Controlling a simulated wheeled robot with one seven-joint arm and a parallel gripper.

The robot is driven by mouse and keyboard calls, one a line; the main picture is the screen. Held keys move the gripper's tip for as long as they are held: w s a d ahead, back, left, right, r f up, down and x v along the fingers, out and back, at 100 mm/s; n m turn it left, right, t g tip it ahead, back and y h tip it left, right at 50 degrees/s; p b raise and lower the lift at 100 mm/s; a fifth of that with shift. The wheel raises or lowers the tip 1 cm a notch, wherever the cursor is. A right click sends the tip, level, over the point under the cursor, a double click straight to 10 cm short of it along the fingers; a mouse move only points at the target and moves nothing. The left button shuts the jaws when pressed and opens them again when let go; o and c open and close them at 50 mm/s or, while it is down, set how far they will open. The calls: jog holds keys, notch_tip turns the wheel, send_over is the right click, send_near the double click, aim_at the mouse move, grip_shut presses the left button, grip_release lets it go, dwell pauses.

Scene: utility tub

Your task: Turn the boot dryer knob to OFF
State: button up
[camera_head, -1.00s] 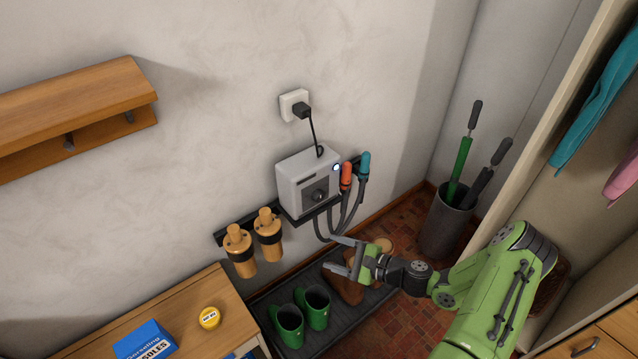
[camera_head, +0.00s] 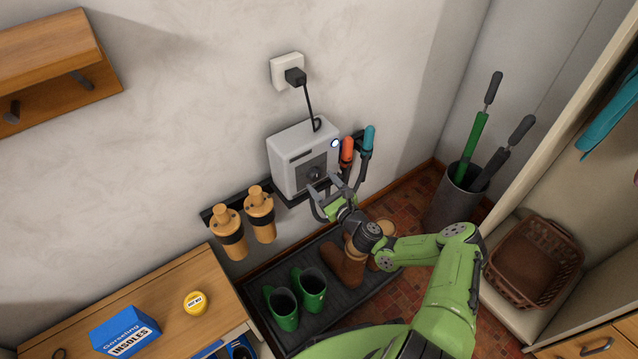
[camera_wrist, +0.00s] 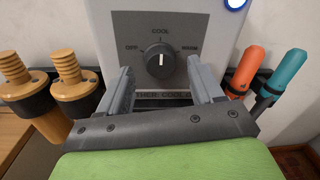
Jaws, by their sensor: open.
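The boot dryer (camera_head: 300,152) is a light grey box on a dark wall rail. Its black round knob (camera_wrist: 160,61) sits on a dark panel marked OFF at left, COOL at top and WARM at right in the wrist view. The knob's white line points up at COOL. The knob also shows in the head view (camera_head: 314,173). My gripper (camera_head: 322,187) is open and empty, just in front of the dryer. In the wrist view its two fingers (camera_wrist: 160,88) stand to the left and right, below the knob, apart from it.
An orange tube (camera_head: 347,152) and a teal tube (camera_head: 368,140) hang close right of the dryer. Two tan wooden pieces (camera_head: 228,228) hang at left. A blue-white ring light (camera_wrist: 235,3) shows on the dryer. A cord runs up to the socket (camera_head: 287,72). Boots (camera_head: 282,310) stand below.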

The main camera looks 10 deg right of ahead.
jog(key=shift+x, duration=1.2)
jog(key=c, duration=1.1)
jog(key=shift+o, duration=0.2)
